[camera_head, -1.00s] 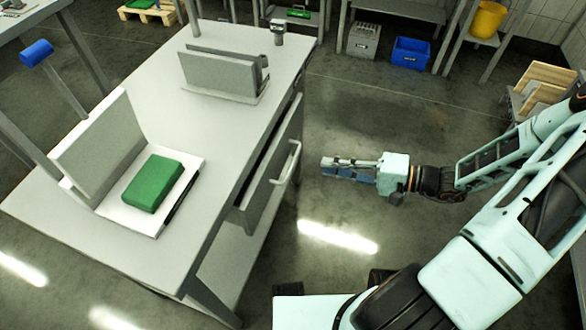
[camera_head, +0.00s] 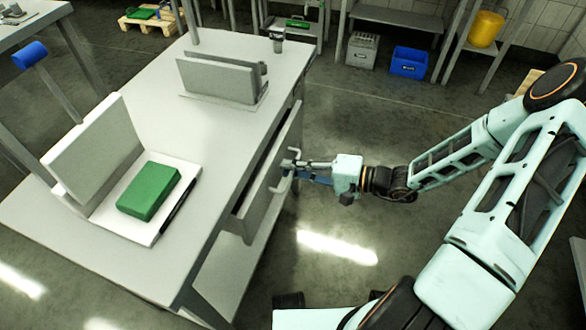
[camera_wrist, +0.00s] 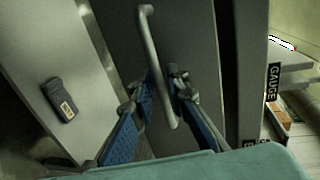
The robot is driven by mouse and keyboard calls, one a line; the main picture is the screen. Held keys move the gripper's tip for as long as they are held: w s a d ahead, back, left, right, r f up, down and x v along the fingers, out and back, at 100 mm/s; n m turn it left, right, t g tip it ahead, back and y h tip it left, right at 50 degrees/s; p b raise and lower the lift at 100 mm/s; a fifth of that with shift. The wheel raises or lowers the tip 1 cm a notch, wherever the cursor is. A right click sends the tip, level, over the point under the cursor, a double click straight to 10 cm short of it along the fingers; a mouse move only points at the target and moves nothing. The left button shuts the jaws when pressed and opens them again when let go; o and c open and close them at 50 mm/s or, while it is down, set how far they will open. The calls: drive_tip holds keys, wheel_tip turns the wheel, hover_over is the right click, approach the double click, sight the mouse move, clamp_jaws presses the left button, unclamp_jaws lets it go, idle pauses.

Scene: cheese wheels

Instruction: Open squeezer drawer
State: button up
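The drawer (camera_head: 250,210) is a grey front panel under the right side of the light grey table. Its top edge stands out from the table with a dark gap behind it. Its bar handle (camera_head: 281,187) is partly covered by my gripper (camera_head: 292,160) in the head view. In the wrist view the handle (camera_wrist: 147,38) runs lengthwise on the dark drawer front (camera_wrist: 190,40). The blue-padded fingers of my gripper (camera_wrist: 160,88) are spread, one on each side of the handle's lower part. Contact with the handle cannot be told.
The table (camera_head: 150,255) carries a green block (camera_head: 148,192) on a white, hinged press and a second grey press (camera_head: 215,80). A dark labelled item (camera_wrist: 60,100) lies on a light surface in the wrist view.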

clamp_jaws()
drive_tip(key=shift+d, duration=0.15)
drive_tip(key=f+v, duration=0.2)
drive_tip(key=v, duration=1.1)
drive_tip(key=d+f+v, duration=0.1)
drive_tip(key=f+v, duration=0.2)
drive_tip(key=v, duration=1.1)
drive_tip(key=shift+s+f+b, duration=0.15)
drive_tip(key=shift+f+b, duration=0.15)
drive_tip(key=shift+b, duration=0.15)
unclamp_jaws()
